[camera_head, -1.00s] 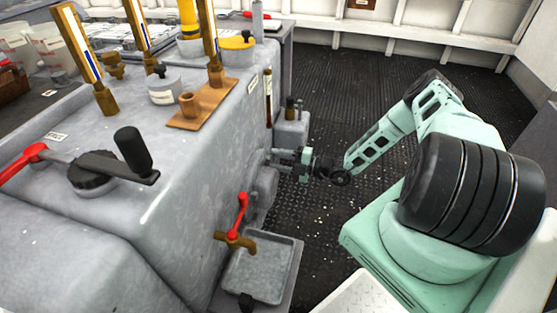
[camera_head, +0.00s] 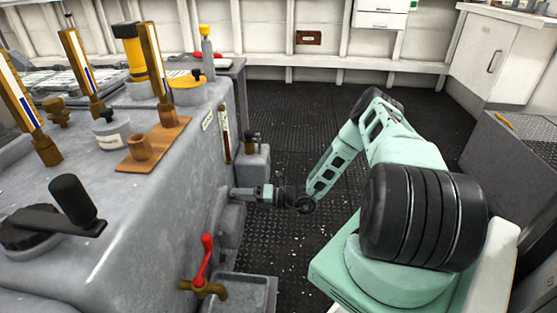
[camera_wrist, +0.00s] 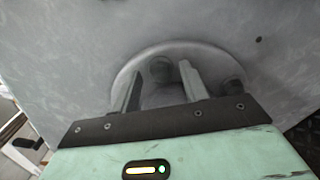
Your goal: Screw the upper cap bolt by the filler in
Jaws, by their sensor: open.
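My gripper (camera_head: 244,193) reaches the side of the grey machine (camera_head: 130,215) in the head view, at a round grey cover (camera_head: 229,218). In the wrist view my gripper (camera_wrist: 160,71) is open, its two fingers pointing at the round cover (camera_wrist: 205,54). A dark round bolt head (camera_wrist: 160,69) shows between the fingertips; whether they touch it I cannot tell. A second dark bolt head (camera_wrist: 235,88) sits to the right, outside the fingers. How far either bolt stands out is unclear. The fingers and gripper body hide the lower part of the cover.
A brass tap with a red handle (camera_head: 204,262) stands out below and nearer than my gripper, above a grey tray (camera_head: 245,290). Brass-framed gauges (camera_head: 80,65) and a black crank handle (camera_head: 72,200) are on the machine's top. The dark deck (camera_head: 300,115) beyond is clear.

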